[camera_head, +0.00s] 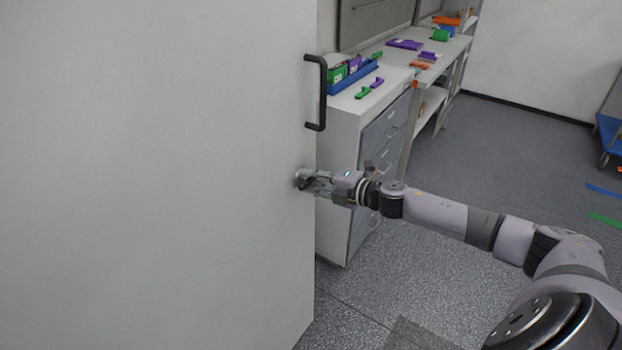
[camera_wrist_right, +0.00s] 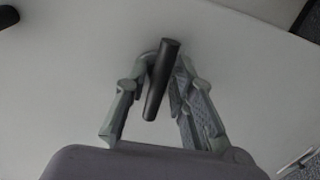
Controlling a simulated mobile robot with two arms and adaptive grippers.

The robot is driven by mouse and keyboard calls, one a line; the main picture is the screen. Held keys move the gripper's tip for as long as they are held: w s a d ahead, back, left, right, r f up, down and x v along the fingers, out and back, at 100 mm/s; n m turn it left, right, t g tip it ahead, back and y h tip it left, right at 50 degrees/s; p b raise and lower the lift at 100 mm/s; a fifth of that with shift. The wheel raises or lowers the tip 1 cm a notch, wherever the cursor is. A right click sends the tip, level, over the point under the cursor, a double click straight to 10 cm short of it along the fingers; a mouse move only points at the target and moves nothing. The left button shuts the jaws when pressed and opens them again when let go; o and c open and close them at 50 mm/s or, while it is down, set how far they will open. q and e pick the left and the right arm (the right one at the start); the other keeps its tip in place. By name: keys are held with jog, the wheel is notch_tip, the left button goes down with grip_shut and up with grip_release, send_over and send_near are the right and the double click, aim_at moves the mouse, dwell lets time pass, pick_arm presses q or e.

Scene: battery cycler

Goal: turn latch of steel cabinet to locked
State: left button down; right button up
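The steel cabinet (camera_head: 170,180) fills the left of the head view with its pale grey door. A black bar handle (camera_head: 318,92) is near the door's right edge. Below it is the latch, a dark lever that shows clearly in the right wrist view (camera_wrist_right: 161,80), slightly tilted from the finger direction. My right gripper (camera_head: 306,181) is at the latch, close to the door. In the wrist view its two fingers (camera_wrist_right: 163,92) stand on either side of the lever, with their tips near its far end. I cannot tell whether both fingers touch it. My left gripper is out of view.
A grey drawer cabinet (camera_head: 345,128) stands just right of the door, with a blue bin (camera_head: 352,75) and coloured parts on top. A bench (camera_head: 440,60) with more coloured pieces runs behind. The speckled floor (camera_head: 480,150) at right is open.

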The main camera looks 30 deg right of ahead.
jog(key=shift+d, duration=0.1)
jog(key=v, duration=1.2)
dwell(0.4)
jog(key=shift+f, duration=0.1)
dwell(0.4)
